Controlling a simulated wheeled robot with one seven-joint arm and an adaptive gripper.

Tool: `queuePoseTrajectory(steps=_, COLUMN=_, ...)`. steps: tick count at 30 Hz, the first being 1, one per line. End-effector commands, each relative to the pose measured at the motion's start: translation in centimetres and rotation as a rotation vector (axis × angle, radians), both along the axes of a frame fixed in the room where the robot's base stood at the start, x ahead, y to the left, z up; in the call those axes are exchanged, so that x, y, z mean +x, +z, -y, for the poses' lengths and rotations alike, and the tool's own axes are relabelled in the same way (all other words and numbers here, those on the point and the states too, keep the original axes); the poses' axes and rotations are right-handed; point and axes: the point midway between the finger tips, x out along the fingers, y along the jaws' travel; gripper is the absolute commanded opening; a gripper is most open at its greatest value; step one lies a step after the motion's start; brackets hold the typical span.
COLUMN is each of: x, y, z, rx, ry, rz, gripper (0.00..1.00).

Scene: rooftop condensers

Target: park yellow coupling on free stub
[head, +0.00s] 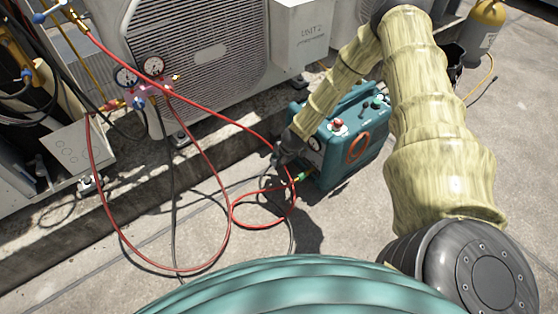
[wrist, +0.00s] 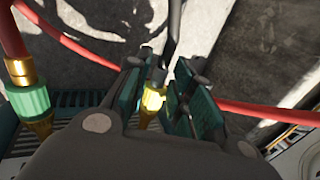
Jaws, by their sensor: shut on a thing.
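My gripper (head: 283,152) is at the left side of the teal machine (head: 345,140) in the head view. In the wrist view my gripper (wrist: 166,80) is shut on the yellow coupling (wrist: 153,99), which shows bright between the teal finger pads. A dark hose (wrist: 173,30) rises from near the fingertips. The coupling is hidden in the head view. A green coupling (wrist: 27,100) with brass ends, on a red hose, is left of my gripper; it shows low by the machine in the head view (head: 304,177). I cannot make out a free stub.
Red hose (head: 215,150) loops across the floor and up to the gauge manifold (head: 140,90). A condenser unit (head: 195,45) stands behind on a concrete kerb. A yellow-topped cylinder (head: 485,25) is at the back right. Floor at lower left is mostly clear.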

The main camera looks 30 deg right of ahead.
Motion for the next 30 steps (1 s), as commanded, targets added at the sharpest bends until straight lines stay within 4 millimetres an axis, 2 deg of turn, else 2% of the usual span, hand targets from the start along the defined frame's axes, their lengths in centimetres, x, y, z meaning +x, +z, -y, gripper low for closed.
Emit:
queuePoseTrajectory(steps=1, x=-0.05, y=-0.02, z=0.01, rx=0.000, ry=0.000, rz=-0.001, gripper=0.11)
queuePoseTrajectory(steps=3, x=-0.06, y=-0.03, z=0.02, rx=0.000, ry=0.000, rz=-0.001, gripper=0.00)
queuePoseTrajectory(steps=30, x=-0.10, y=-0.02, z=-0.61, rx=0.001, ry=0.000, rz=-0.001, gripper=0.00)
